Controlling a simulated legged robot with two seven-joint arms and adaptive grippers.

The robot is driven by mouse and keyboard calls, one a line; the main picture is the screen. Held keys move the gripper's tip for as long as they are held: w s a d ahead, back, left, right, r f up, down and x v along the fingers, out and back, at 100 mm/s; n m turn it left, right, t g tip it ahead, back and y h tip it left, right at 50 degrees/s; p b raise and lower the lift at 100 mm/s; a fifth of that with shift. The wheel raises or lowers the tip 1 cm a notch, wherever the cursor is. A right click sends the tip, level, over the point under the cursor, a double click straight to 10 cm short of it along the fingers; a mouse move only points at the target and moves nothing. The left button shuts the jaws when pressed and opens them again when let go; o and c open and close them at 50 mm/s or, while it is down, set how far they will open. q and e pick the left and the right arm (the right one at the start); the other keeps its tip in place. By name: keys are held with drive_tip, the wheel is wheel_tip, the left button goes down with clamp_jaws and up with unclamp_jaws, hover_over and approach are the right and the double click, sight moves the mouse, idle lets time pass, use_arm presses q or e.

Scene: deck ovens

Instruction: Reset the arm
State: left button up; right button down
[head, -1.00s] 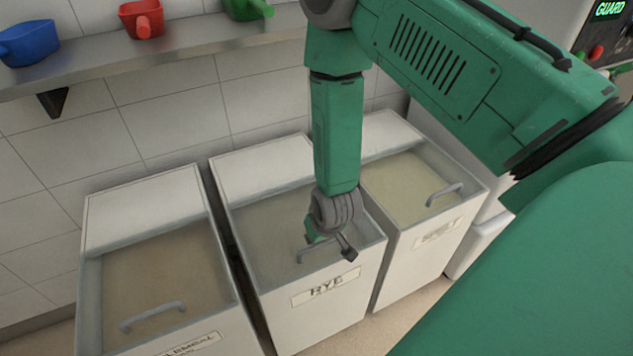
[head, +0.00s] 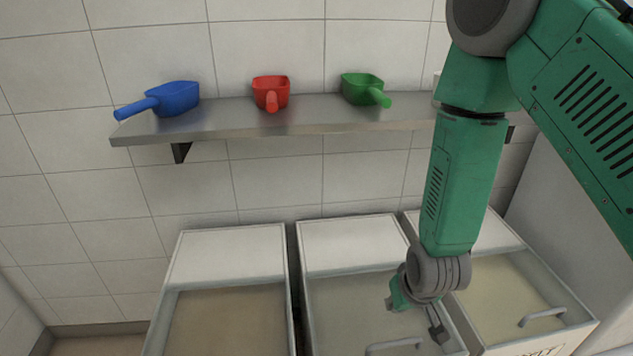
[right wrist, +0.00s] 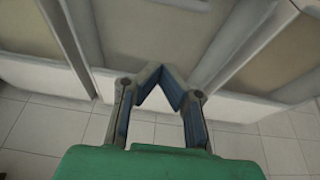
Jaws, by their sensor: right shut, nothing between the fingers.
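My right arm (head: 465,180) is green and hangs down at the right of the head view. Its gripper (head: 420,318) is in front of the middle bin's lid, near the lid handle (head: 393,345). In the right wrist view the gripper (right wrist: 174,80) points toward the bins, with its fingers brought together and nothing between them. The exact gap between the gripper and the bin cannot be told. My left gripper is not in view.
Three white bins with clear lids stand side by side: left (head: 230,243), middle (head: 345,243) and right (head: 505,240). Above them a steel shelf (head: 225,130) holds a blue scoop (head: 175,98), a red scoop (head: 270,91) and a green scoop (head: 362,86).

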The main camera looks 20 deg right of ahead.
drive_tip(key=s+a+f+n+g+b, duration=0.1)
drive_tip(key=s+a+f, duration=0.1)
drive_tip(key=s+f, duration=0.3)
drive_tip(key=s+a+f+n+g+y+b, duration=0.1)
drive_tip(key=s+f, duration=0.5)
drive_tip(key=s, duration=0.8)
drive_tip(key=shift+a+f+n+g, duration=0.15)
drive_tip(key=shift+a+n+g, duration=0.35)
drive_tip(key=shift+n+g, duration=0.15)
